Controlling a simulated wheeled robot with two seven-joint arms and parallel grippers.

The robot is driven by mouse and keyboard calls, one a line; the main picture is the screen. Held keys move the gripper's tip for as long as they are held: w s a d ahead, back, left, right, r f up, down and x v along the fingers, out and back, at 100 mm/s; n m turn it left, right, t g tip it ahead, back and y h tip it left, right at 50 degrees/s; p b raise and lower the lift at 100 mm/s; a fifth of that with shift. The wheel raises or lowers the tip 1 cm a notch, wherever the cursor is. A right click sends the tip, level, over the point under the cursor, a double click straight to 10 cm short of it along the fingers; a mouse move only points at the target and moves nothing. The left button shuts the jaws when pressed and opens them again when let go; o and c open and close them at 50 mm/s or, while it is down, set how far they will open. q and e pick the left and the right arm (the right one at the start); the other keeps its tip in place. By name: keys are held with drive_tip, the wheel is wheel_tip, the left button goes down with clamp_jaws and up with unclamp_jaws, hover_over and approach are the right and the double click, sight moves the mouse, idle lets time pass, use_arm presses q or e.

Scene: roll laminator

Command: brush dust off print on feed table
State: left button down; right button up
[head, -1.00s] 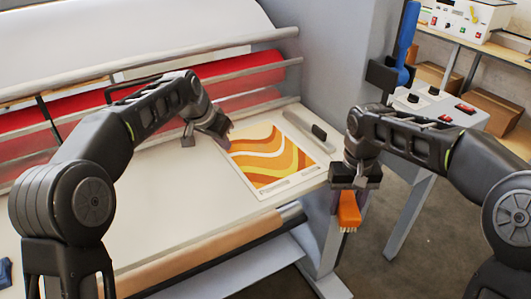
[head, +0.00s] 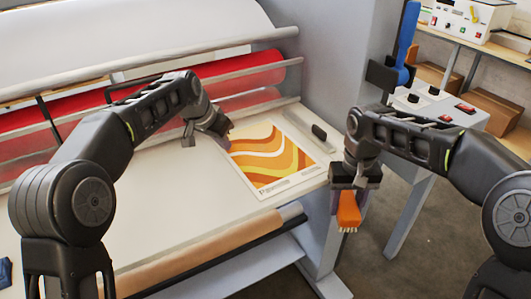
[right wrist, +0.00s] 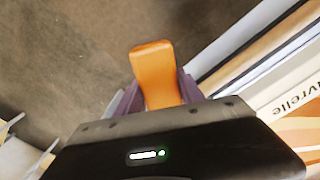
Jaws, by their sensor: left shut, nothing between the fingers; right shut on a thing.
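The print (head: 268,160), with orange, yellow and white waves, lies flat on the pale feed table (head: 170,215) near its right end. A corner of the print (right wrist: 298,110) also shows in the right wrist view. My left gripper (head: 222,130) is shut and empty at the print's upper left edge; whether it touches the print is unclear. My right gripper (head: 350,190) is shut on an orange brush (head: 348,208), whose pale bristles point down. The brush handle (right wrist: 155,72) sits between the fingers in the right wrist view. The brush is off the table's right end, above the floor. I make out no dust.
Red rollers (head: 200,85) run behind the table. A small dark handle (head: 319,132) lies on a rail right of the print. A control panel with red buttons (head: 449,118) stands behind my right forearm. A blue-handled tool (head: 407,35) is mounted on the machine's side.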

use_arm(q)
drive_tip(key=shift+f, duration=0.4)
use_arm(e)
drive_tip(key=shift+f, duration=0.25)
use_arm(q)
drive_tip(key=shift+r, duration=0.2)
use_arm(e)
drive_tip(key=shift+r, duration=0.15)
